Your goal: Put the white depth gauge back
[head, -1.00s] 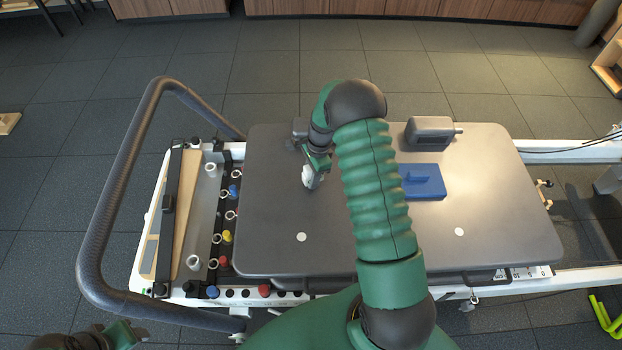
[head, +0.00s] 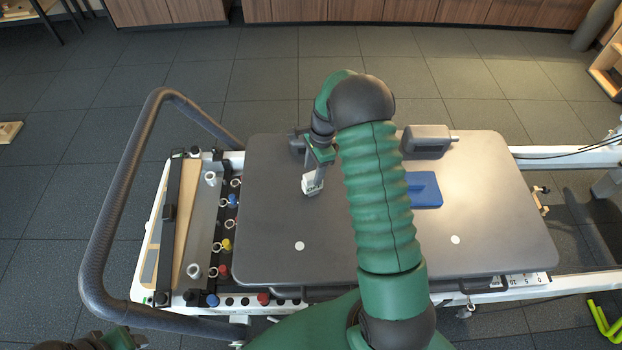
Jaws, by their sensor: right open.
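The white depth gauge (head: 312,184), a small white block with dark marks on its face, is on or just above the left half of the grey carriage top. My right gripper (head: 318,170) reaches down from above, right at the gauge. Its jaws are open, and the fingers partly cover the gauge's upper edge. I cannot tell whether they still touch it. My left gripper (head: 125,339) shows only in part at the bottom left edge, away from the gauge, and its jaws cannot be made out.
The grey carriage top (head: 270,215) has free room around the gauge. A blue block (head: 425,190) and a dark grey device (head: 427,140) lie right of my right arm. A rail with coloured knobs (head: 225,245) and a curved dark bar (head: 92,240) stand left.

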